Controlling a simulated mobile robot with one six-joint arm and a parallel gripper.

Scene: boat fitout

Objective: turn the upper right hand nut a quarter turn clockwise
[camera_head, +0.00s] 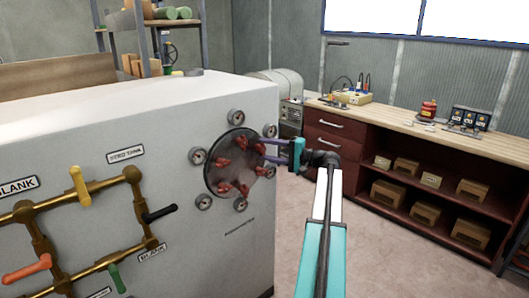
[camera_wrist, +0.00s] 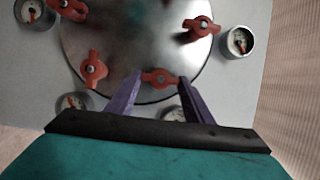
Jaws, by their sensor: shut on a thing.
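A round metal cover (camera_head: 212,178) on the white panel carries several red wing nuts around its edge. My gripper (camera_head: 263,150) reaches in from the right to the cover's upper right. In the wrist view my gripper's two purple fingers (camera_wrist: 160,79) are shut on one red wing nut (camera_wrist: 160,76), one finger at each wing end. Its wings lie crosswise between the fingers. Other wing nuts show in the wrist view, one at left (camera_wrist: 93,69) and one at upper right (camera_wrist: 198,29). In the head view the held nut is mostly hidden by the fingers.
Small round gauges surround the cover, such as one above it (camera_head: 236,117) and one at its left (camera_head: 198,156). Brass pipes with coloured valve handles (camera_head: 80,186) are on the panel's left. A workbench (camera_head: 400,125) stands at right. Clear floor lies between.

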